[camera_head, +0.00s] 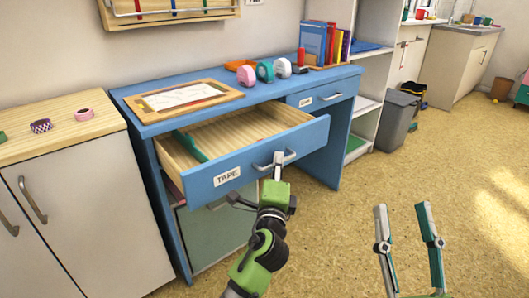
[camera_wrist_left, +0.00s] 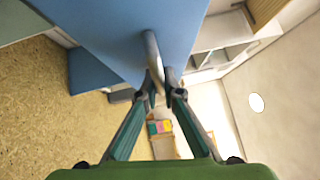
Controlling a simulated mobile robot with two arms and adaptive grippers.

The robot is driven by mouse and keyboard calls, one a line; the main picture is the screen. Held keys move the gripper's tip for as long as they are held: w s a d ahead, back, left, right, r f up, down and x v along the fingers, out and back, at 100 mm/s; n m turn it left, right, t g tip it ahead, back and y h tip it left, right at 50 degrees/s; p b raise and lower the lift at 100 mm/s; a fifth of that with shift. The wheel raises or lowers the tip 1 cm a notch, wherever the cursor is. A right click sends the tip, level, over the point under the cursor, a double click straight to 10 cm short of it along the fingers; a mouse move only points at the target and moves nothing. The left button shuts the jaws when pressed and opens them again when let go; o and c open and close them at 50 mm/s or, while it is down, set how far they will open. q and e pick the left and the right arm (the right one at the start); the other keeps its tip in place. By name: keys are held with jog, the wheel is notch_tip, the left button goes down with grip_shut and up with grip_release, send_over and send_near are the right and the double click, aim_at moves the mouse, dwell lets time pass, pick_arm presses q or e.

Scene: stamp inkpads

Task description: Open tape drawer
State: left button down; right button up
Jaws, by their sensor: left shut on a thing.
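The tape drawer (camera_head: 245,161) of the blue desk is pulled well out in the head view. Its front carries a white label reading TAPE (camera_head: 227,176) and a grey bar handle (camera_head: 274,160). A green divider or strip (camera_head: 190,146) shows inside; the rest of the visible inside is bare wood. My left gripper (camera_head: 278,168) is shut on the handle. The left wrist view shows its fingers (camera_wrist_left: 160,92) closed around the handle bar (camera_wrist_left: 151,55). My right gripper (camera_head: 409,230) is open and empty, to the right over the floor.
On the blue desk (camera_head: 280,92) lie a framed wooden board (camera_head: 183,97), several tape dispensers (camera_head: 265,72) and a row of books (camera_head: 320,42). A wooden-topped cabinet (camera_head: 60,137) stands at the left. The floor (camera_head: 350,215) right of the drawer is clear.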

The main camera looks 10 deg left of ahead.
pick_arm(q)
jog(key=shift+s+d, duration=0.6)
jog(key=shift+d, duration=0.1)
jog(key=c, duration=2.4)
grip_release()
jog(key=shift+c, duration=0.2)
jog(key=s+d+f, duration=0.1)
jog(key=s, duration=1)
jog(key=shift+s+d+f, duration=0.2)
jog(key=shift+s+f, duration=0.1)
jog(key=shift+s, duration=0.1)
